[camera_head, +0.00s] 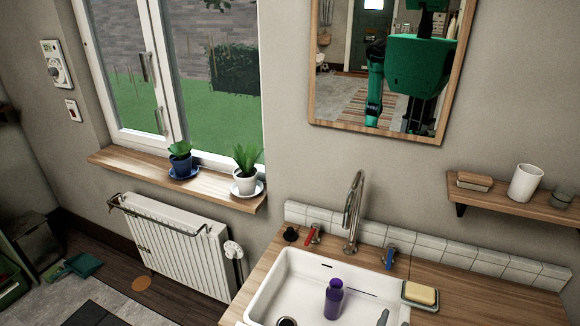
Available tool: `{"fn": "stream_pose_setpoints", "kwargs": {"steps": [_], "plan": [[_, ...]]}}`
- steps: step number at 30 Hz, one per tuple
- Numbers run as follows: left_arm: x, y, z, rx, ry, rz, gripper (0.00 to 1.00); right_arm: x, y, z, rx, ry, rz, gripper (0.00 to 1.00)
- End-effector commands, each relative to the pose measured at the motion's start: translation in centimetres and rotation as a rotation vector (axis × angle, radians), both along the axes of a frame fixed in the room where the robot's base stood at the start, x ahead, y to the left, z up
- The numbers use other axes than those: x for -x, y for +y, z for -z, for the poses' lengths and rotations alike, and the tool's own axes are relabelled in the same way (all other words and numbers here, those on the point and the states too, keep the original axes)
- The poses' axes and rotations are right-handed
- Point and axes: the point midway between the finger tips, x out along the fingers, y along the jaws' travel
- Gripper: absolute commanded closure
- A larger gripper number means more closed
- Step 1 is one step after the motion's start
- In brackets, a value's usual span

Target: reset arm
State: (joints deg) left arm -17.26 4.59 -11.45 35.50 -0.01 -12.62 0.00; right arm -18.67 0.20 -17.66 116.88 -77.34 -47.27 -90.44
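A small grey piece (383,317) shows at the bottom edge, over the right part of the white sink (262,296). It looks like the tip of my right gripper, but the rest is cut off, so I cannot tell whether it is open or holds anything. My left gripper is not in view. A purple bottle (334,298) stands in the sink, apart from the grey piece. My green body shows as a reflection in the wall mirror (340,90).
The tap (353,213) rises behind the sink. A yellow sponge (421,294) lies in a dish on the wooden counter (470,297). A shelf (510,208) at the right holds a white cup (525,183). A radiator (175,247) and potted plants (245,168) are at the left.

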Motion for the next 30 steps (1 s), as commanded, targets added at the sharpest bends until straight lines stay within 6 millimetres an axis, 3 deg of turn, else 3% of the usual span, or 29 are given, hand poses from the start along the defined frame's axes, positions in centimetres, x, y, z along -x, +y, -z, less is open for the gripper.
{"fn": "stream_pose_setpoints", "kwargs": {"steps": [8, 15, 21, 30], "plan": [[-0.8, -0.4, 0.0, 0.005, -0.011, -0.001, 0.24, 3.0, -2.8, 2.0, -0.446, -0.050, 0.168, 0.64], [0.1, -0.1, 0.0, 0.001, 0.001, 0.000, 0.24, 8.2, -4.5, 4.9, -1.084, -0.119, 0.496, 0.64], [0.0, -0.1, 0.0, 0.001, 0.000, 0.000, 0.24, 13.2, -3.4, 6.3, -1.553, -0.151, 0.854, 0.64], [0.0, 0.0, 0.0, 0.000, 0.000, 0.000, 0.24, 18.1, -0.9, 6.1, -1.880, -0.143, 1.251, 0.64]]}}
